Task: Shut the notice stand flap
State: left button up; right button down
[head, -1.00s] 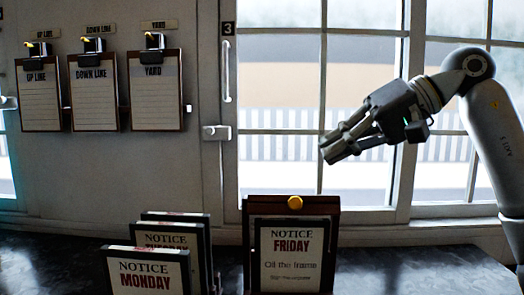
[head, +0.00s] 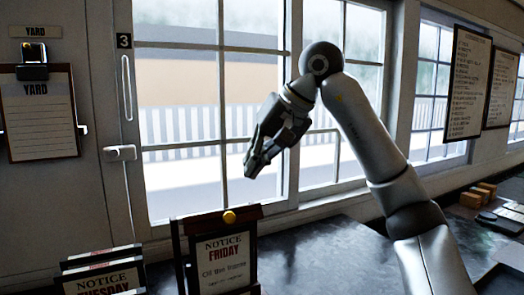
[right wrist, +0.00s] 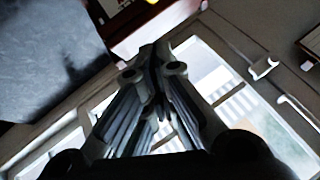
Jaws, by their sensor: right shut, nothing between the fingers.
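The notice stand (head: 180,250) is a dark frame on the dark counter, with a yellow knob (head: 229,217) on its top bar. A Friday notice card (head: 223,262) shows in its front. I cannot tell clearly how the flap stands. My right gripper (head: 254,165) is shut and empty, above and a little right of the stand, in front of the window and apart from the stand. In the right wrist view the closed fingers (right wrist: 160,85) point toward the stand's edge at the top, where the yellow knob is cut off. My left gripper is not in view.
Several notice cards, with Tuesday (head: 102,282) in front, stand left of the stand. A Yard clipboard (head: 38,115) hangs on the left wall beside the door handle (head: 120,153). The counter (head: 330,250) right of the stand is clear up to my arm; small wooden blocks (head: 478,195) lie farther right.

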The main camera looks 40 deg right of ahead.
aim_at(222, 218)
jog(key=x, duration=0.4)
jog(key=shift+a+r, duration=0.1)
jog(key=shift+a, duration=0.05)
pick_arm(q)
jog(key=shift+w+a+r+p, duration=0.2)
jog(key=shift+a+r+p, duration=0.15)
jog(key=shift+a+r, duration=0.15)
pick_arm(e)
jog(key=f, duration=0.1)
jog(key=a+f, duration=0.1)
jog(key=f, duration=0.1)
jog(key=shift+s+a+f, duration=0.2)
jog(key=shift+s+a, duration=0.15)
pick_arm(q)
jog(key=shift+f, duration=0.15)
pick_arm(e)
jog(key=shift+f, duration=0.1)
